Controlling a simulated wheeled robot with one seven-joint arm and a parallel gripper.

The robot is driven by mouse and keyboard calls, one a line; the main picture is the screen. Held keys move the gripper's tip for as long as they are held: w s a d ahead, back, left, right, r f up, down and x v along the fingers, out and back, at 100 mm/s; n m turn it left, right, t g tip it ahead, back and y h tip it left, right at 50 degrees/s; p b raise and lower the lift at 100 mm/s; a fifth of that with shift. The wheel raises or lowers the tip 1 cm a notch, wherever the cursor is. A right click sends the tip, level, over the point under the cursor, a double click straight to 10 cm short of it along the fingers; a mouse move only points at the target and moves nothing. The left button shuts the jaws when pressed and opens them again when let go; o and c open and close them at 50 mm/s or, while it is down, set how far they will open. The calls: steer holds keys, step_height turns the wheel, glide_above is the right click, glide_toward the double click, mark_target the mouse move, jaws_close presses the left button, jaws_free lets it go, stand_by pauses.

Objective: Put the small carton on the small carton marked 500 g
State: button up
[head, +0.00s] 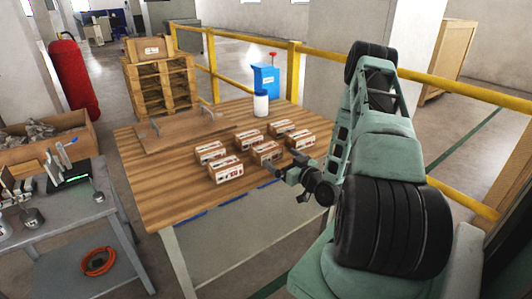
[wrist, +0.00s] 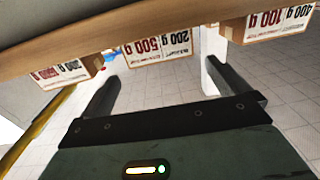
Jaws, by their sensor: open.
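Several small white-and-brown cartons with red and black print stand on the wooden table; one is the front-left carton (head: 225,170). In the head view their weights are too small to read. In the wrist view the labels appear upside down. The small carton marked 500 g (wrist: 158,48) lies between the directions of the two fingers, apart from them. My gripper (head: 290,173) is at the table's front right edge, close to the cartons. It is open and empty, with its fingers (wrist: 166,88) spread. Which carton is the one to be placed cannot be told.
Other cartons show in the wrist view, at right (wrist: 265,22) and at left (wrist: 68,70). The table's front left is clear. A yellow railing (head: 232,65) runs behind.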

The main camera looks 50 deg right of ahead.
mark_target(266, 147)
steer(key=w, duration=0.3)
steer(key=w+d, duration=0.1)
steer(key=w, duration=0.2)
steer(key=w+d, duration=0.1)
steer(key=w, duration=0.2)
steer(key=shift+w+r+p, duration=0.1)
steer(key=shift+w+p, duration=0.05)
steer(key=shift+p, duration=0.15)
steer(key=c, duration=0.9)
step_height(266, 147, up, 10)
steer(key=shift+p, duration=0.35)
